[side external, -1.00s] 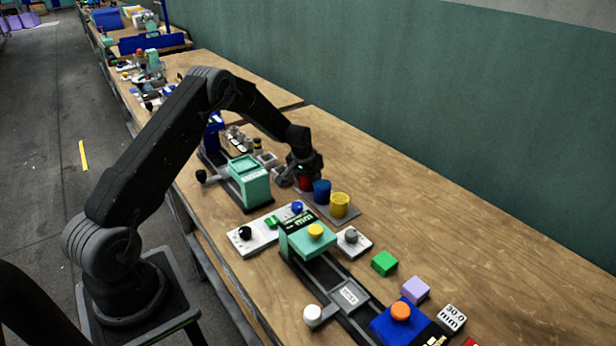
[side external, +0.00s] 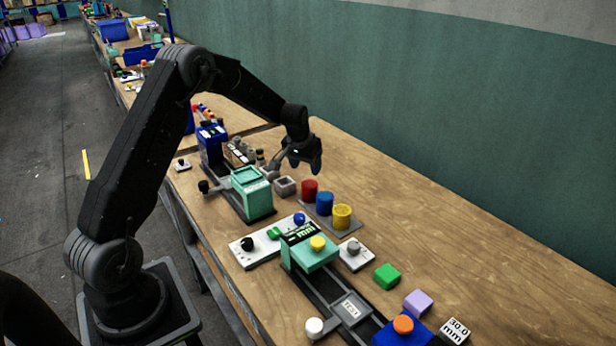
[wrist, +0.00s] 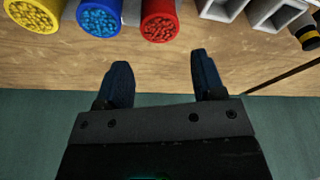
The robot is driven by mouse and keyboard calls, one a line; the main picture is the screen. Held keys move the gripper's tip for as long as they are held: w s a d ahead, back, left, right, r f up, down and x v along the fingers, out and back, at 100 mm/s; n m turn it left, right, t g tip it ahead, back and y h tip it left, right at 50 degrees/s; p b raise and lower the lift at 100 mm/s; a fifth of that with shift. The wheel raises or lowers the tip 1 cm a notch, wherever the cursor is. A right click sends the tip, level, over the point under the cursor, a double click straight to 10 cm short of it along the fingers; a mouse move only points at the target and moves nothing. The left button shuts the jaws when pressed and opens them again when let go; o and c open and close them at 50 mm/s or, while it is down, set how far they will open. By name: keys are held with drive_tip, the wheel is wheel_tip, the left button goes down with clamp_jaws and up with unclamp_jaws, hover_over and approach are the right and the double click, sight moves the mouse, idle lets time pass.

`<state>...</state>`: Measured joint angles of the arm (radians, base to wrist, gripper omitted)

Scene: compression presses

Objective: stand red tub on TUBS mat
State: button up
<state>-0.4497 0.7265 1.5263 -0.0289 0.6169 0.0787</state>
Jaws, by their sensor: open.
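The red tub (side external: 309,190) stands upright at the far end of a row of tubs on a grey mat (side external: 350,231), beside the blue tub (side external: 325,203) and the yellow tub (side external: 342,216). In the wrist view the red tub (wrist: 160,22) holds small red pieces and sits beyond my fingertips. My gripper (side external: 306,166) is raised above the bench, apart from the red tub and behind it. Its two fingers (wrist: 163,75) are spread with nothing between them. No lettering on the mat can be read.
A green press (side external: 250,195) and a grey open box (side external: 285,187) stand to the left of the tubs. A white control panel (side external: 265,243) and a second press (side external: 315,258) lie nearer. The bench by the wall (side external: 400,205) is clear.

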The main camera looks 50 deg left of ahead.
drive_tip(key=s+d+r+m+t, duration=0.1)
drive_tip(key=s+d+r, duration=0.4)
drive_tip(key=d+r, duration=0.3)
drive_tip(key=s+d+r+m, duration=0.1)
drive_tip(key=s+d+r, duration=0.5)
drive_tip(key=r, duration=0.3)
drive_tip(key=s+d+r, duration=0.1)
drive_tip(key=s+d, duration=0.2)
drive_tip(key=s, duration=0.3)
drive_tip(key=s+d+m+t, duration=0.1)
drive_tip(key=s+d, duration=0.2)
drive_tip(key=s, duration=0.4)
drive_tip(key=s+d+r+m+h, duration=0.1)
drive_tip(key=s+d, duration=0.3)
drive_tip(key=s, duration=0.3)
drive_tip(key=shift+r+t, duration=0.3)
